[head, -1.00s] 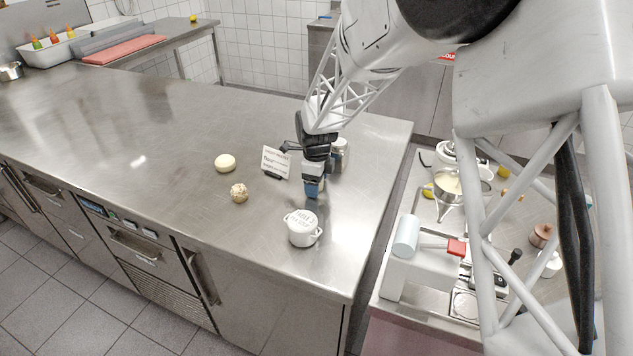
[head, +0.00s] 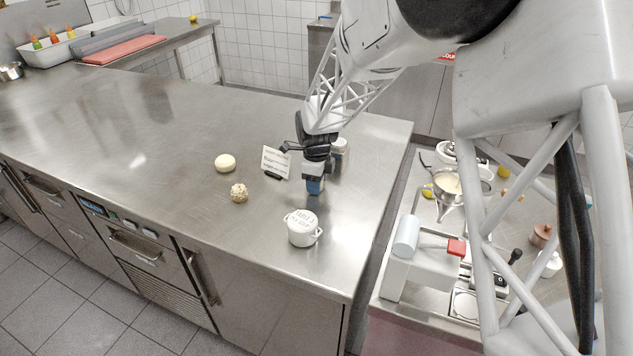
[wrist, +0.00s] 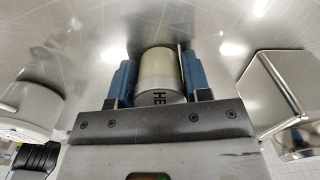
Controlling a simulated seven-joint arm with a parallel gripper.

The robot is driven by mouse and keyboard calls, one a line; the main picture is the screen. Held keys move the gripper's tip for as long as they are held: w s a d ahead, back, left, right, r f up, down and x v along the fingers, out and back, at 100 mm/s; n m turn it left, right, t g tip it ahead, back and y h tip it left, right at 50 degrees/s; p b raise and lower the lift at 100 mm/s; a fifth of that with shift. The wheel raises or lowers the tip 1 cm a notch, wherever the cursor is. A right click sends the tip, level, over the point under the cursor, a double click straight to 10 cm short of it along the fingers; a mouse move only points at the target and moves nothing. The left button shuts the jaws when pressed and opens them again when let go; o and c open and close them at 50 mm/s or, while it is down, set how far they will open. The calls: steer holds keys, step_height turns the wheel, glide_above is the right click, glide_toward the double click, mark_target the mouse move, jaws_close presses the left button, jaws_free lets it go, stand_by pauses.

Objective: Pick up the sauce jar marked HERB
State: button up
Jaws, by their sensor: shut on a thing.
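The sauce jar (wrist: 158,72), pale with a white band, sits between the two blue fingers in the wrist view. The letters "HE" show on its band; the rest of the word is hidden. My gripper (wrist: 159,78) is shut on this jar, with a finger on each side. In the head view my gripper (head: 315,185) is low over the right part of the steel counter (head: 150,150), and its fingers mostly hide the jar. Whether the jar touches the counter is hard to tell.
A white lidded pot (head: 302,229) with writing stands in front of my gripper. A small printed card (head: 275,161) stands left of it, with a pale round item (head: 225,162) and a crumbly ball (head: 239,192) further left. Another jar (head: 339,146) stands close behind.

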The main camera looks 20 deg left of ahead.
steer(key=shift+r, duration=0.1)
steer(key=shift+r, duration=4.95)
